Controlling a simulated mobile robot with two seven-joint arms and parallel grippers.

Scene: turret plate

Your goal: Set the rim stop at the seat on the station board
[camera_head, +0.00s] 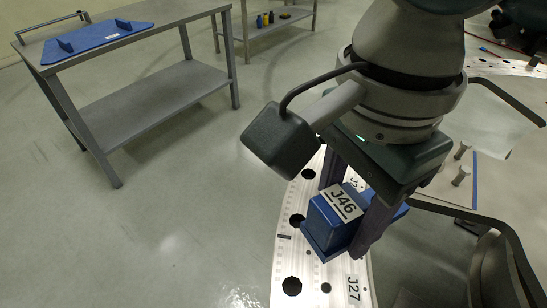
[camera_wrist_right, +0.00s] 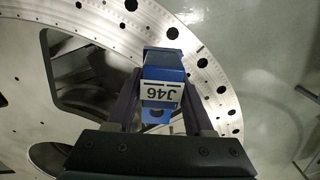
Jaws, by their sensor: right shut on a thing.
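The rim stop (camera_head: 324,224) is a blue block with a flat base and a white label reading J46. My right gripper (camera_head: 345,212) is shut on it, one dark finger on each side. The block also shows in the right wrist view (camera_wrist_right: 164,71) between the fingers. It overlaps the pale, hole-studded ring plate (camera_head: 283,262); I cannot tell whether it touches the plate or hangs just above. A J27 mark is on the ring near the block. My left gripper is not in view.
A grey cart (camera_head: 160,93) at the upper left carries a blue board (camera_head: 100,38) with two upright tabs. A far shelf holds small blue and yellow items. A pale panel with pegs (camera_head: 461,176) lies at the right. The floor at left is clear.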

